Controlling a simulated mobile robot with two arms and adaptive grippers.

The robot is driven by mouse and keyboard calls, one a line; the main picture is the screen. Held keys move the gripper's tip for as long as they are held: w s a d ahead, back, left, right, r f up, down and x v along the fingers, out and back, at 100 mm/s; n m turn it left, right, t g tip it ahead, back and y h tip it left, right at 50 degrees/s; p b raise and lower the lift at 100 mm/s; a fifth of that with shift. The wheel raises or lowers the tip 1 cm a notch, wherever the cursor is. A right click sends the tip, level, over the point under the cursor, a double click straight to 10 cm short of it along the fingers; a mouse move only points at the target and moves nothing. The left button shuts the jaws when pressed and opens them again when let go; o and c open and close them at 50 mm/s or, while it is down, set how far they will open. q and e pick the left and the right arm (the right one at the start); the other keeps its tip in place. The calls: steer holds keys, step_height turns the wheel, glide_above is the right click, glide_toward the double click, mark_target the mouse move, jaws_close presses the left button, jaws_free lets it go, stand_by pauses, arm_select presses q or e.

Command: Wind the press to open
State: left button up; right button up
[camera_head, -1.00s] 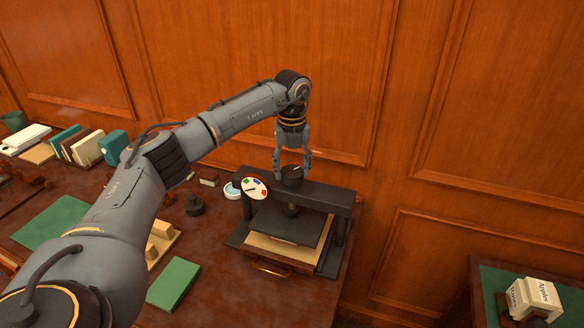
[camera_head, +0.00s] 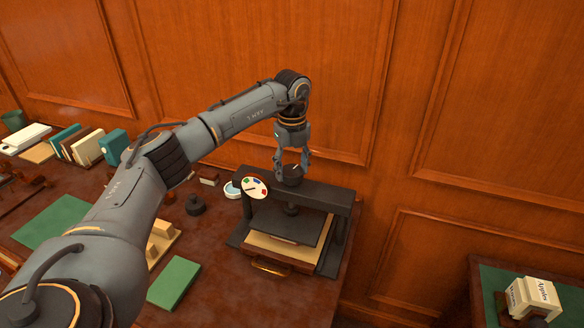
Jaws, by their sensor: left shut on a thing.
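The black press (camera_head: 337,196) stands at the right end of the wooden table. Its dark round knob (camera_head: 291,175) sits on top of the crossbeam, above the screw. A dial (camera_head: 255,187) with coloured sectors is on the front left of the beam. The dark platen (camera_head: 283,225) hangs under the beam, over a pale board (camera_head: 262,244); any gap between them is hard to tell. My left gripper (camera_head: 291,168) points down from above and is shut on the knob, its fingers on either side. My right gripper is not in view.
A green book (camera_head: 173,283) and a wooden stand (camera_head: 160,243) lie left of the press. A dark round weight (camera_head: 195,204) and a small round tin (camera_head: 232,190) are close by. The panelled wall is right behind. A second table (camera_head: 490,290) with a white block is at the lower right.

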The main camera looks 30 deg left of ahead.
mark_target(292, 170)
arm_select(q)
steer(key=o, duration=1.2)
steer(key=shift+c, duration=0.2)
step_height(292, 170, up, 12)
